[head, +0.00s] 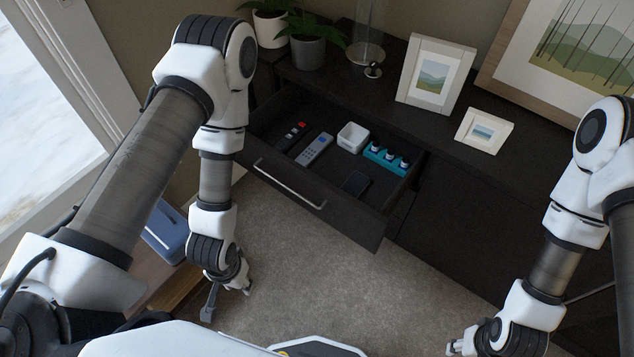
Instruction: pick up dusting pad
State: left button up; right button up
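No thing in the head view is clearly a dusting pad. A blue flat-sided object (165,232) lies at the left on a wooden surface, partly hidden behind my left arm; I cannot tell what it is. My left gripper (228,298) hangs above the carpet, right of and nearer than the blue object, with its fingers spread and nothing between them. My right gripper (460,346) is at the bottom right edge, partly cut off, and its finger opening is unclear.
A dark cabinet (470,200) has an open drawer (300,195) holding two remotes, a white box (353,137), a teal tray of small bottles (372,153) and a dark flat item. Potted plants (308,52) and picture frames (435,72) stand on top. The carpet (330,290) looks clear.

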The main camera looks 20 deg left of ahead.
aim_at(357, 184)
jog(key=z, duration=1.65)
jog(key=u, duration=1.85)
jog(key=k+j+u, duration=0.15)
jog(key=j+u, duration=0.25)
jog(key=k+j+u, duration=0.1)
jog(key=u, duration=0.3)
jog(key=j, duration=0.1)
